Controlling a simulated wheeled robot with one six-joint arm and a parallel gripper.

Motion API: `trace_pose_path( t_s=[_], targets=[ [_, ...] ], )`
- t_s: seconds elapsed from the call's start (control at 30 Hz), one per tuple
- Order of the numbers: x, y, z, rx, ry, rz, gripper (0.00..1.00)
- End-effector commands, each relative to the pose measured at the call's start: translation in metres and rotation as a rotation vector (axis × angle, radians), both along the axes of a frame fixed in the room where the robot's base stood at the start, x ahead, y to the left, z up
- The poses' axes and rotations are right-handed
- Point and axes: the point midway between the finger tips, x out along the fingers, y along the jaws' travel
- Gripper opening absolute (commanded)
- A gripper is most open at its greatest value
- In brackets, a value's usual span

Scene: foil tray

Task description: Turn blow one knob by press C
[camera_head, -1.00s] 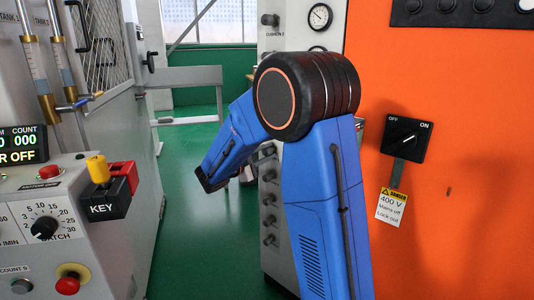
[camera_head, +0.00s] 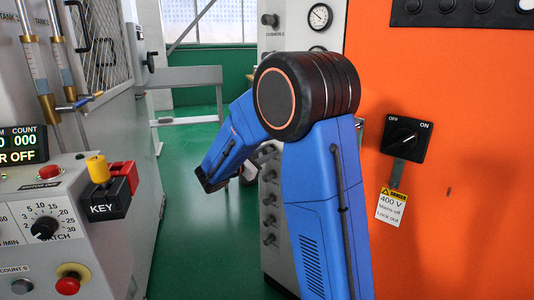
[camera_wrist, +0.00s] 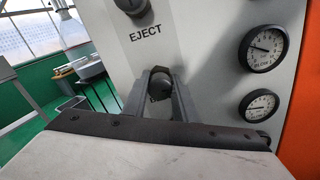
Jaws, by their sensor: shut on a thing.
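In the wrist view my gripper (camera_wrist: 160,82) has its two grey fingers on either side of a dark round knob (camera_wrist: 160,83), shut on it. The knob sits on a light grey panel (camera_wrist: 215,25), below another dark knob (camera_wrist: 132,6) labelled EJECT. The label under the gripped knob is mostly hidden by the fingers, so its name cannot be read. In the head view several knobs (camera_head: 269,221) run down the narrow panel behind my blue arm; the fingers are hidden there.
Two round gauges (camera_wrist: 263,48) sit right of the gripped knob. An orange cabinet (camera_head: 460,220) with a black ON/OFF switch (camera_head: 405,138) stands close on the right. A grey control console (camera_head: 110,255) is on the left. Green floor (camera_head: 200,250) lies open between.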

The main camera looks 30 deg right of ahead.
Motion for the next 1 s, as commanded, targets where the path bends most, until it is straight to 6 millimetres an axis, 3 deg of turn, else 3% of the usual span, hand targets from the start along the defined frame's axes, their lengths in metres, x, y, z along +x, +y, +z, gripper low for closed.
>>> trace_pose_path(
  t_s=[0.57, 0.6, 0.67, 1.0],
  targets=[
    [-0.0001, 0.0009, -0.0023, -0.007, 0.036, 0.002, 0.03],
    [-0.0001, 0.0009, -0.0023, -0.008, 0.036, 0.001, 0.3],
    [0.0, 0.0008, -0.0021, -0.008, 0.035, 0.001, 0.44],
    [-0.0004, 0.0019, -0.0008, -0.009, 0.033, 0.0, 0.44]
  ],
)
